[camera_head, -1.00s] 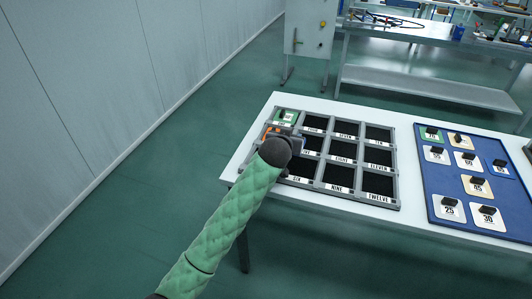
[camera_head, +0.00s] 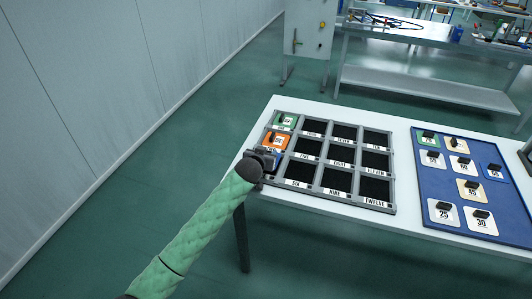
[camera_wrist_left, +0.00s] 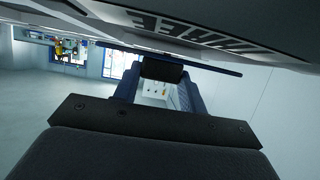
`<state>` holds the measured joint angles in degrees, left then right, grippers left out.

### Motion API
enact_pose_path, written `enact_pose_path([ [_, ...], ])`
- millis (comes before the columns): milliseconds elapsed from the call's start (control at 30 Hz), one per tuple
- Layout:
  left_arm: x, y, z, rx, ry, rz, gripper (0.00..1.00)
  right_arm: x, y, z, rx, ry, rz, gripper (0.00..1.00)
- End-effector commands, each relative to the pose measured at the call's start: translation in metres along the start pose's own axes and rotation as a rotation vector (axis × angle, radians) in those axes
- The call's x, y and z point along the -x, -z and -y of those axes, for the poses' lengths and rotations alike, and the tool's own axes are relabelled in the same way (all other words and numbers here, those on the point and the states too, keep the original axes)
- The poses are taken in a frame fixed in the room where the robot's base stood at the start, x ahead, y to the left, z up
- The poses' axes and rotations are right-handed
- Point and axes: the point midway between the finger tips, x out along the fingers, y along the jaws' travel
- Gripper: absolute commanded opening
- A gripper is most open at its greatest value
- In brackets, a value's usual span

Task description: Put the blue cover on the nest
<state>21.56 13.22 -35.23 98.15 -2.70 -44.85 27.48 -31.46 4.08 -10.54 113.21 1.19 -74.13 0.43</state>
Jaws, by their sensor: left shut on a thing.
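The nest is a grey frame (camera_head: 393,170) of labelled dark compartments on the white table. A green cover (camera_head: 286,121) sits in its far left compartment and an orange cover (camera_head: 275,141) in the one in front of it. My left gripper (camera_head: 262,159) is at the front left compartment. It also shows in the left wrist view (camera_wrist_left: 161,84), shut on a black handle (camera_wrist_left: 162,69) of a thin dark blue plate (camera_wrist_left: 215,66), which looks like the blue cover. The label THREE is close above in that view. The head view hides the held cover. My right gripper is not in view.
A white strip of table lies bare between nest and board. A wall stands left, with open floor before it.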

Motion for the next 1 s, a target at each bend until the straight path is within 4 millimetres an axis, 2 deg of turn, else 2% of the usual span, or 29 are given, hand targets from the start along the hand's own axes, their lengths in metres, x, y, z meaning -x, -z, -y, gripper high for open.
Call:
enact_pose_path([
  [200,-0.002,-0.006,0.0,-0.001,0.0,-0.001,0.17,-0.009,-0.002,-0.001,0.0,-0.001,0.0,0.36],
  [433,-0.003,-0.007,0.0,-0.001,0.0,-0.001,0.17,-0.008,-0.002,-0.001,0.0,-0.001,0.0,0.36],
  [967,-0.008,-0.023,0.0,-0.002,0.001,0.007,0.17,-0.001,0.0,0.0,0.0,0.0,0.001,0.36],
  [1000,-0.008,-0.025,0.0,-0.002,0.001,0.008,0.45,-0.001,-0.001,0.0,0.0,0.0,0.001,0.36],
])
